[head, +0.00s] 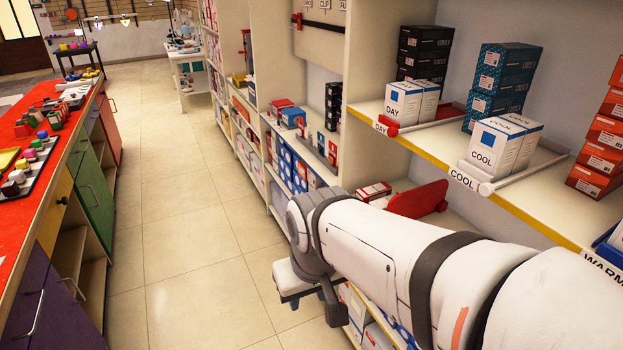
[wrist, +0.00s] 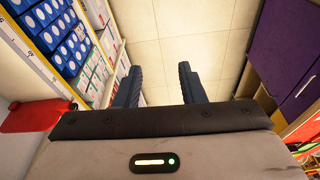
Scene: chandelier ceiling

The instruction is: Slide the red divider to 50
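A red panel (head: 418,200), which looks like the divider, stands on the lower shelf (head: 462,222) to the right of the aisle. My arm hides part of it and the shelf around it. In the wrist view the red panel (wrist: 32,116) is at the left edge, off to the side of my gripper. My gripper (wrist: 157,88) has its two dark fingers apart with only floor between them. It points down over the aisle and is not touching the panel. I cannot make out any "50" mark.
White DAY boxes (head: 405,103) and COOL boxes (head: 497,145) stand on the upper shelf with its yellow edge (head: 470,181). A red and white box (head: 374,191) lies left of the panel. A red-topped counter (head: 25,218) borders the aisle. The tiled floor (head: 185,210) is clear.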

